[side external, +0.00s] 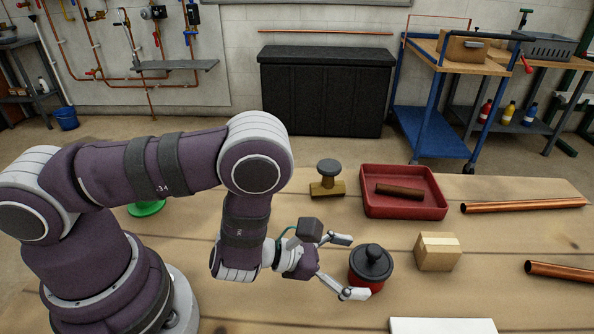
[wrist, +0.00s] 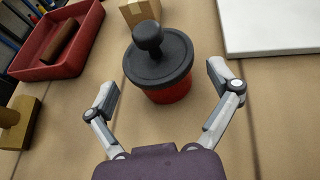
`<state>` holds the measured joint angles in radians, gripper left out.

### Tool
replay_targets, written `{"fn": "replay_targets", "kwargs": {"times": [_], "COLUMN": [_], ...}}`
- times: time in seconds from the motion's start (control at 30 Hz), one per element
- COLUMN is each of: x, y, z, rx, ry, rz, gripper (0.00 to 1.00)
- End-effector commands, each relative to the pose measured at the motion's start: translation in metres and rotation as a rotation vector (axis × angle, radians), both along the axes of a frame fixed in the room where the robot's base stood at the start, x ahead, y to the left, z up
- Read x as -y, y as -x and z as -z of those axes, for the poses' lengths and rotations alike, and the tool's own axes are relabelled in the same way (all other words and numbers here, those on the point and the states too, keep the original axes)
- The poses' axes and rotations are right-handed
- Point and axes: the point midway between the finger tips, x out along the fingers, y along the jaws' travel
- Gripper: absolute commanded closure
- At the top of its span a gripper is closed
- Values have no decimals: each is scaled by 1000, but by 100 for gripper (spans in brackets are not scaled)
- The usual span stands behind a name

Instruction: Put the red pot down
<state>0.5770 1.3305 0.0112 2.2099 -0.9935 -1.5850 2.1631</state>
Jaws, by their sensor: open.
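The red pot (side external: 371,268) with a dark grey knobbed lid stands upright on the wooden table in the side external view. It also shows ahead of the fingers in the wrist view (wrist: 169,92). My gripper (side external: 343,268) is open just left of the pot in the side external view. In the wrist view its two fingers (wrist: 164,92) are spread wide, one on each side of the pot's lower part, with gaps visible. The pot appears to rest on the table, and nothing is held.
A red tray (side external: 408,211) with a brown cylinder (side external: 400,191) lies behind the pot. A cardboard box (side external: 437,252) stands right of it, a brass block with a dark knob (side external: 327,187) behind left. Copper pipes (side external: 525,206) lie right; a white slab (side external: 442,326) lies at the front.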

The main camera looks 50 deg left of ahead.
Motion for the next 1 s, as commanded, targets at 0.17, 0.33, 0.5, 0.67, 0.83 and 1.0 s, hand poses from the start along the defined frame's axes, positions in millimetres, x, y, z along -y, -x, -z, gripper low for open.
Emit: {"fn": "replay_targets", "kwargs": {"times": [0.17,0.33,0.5,0.67,0.83,1.0], "x": [-12,-22,-37,-98,-156,-164], "y": [15,32,20,-27,-27,23], "z": [-7,-15,-27,-66,-116,-159], "rx": [-5,-5,-35,-193,-379,-598], "ry": [1,0,50,411,1126,1934], "rz": [-9,-3,-117,-657,-1285,-1783], "gripper": [12,12,12,12,12,12]}}
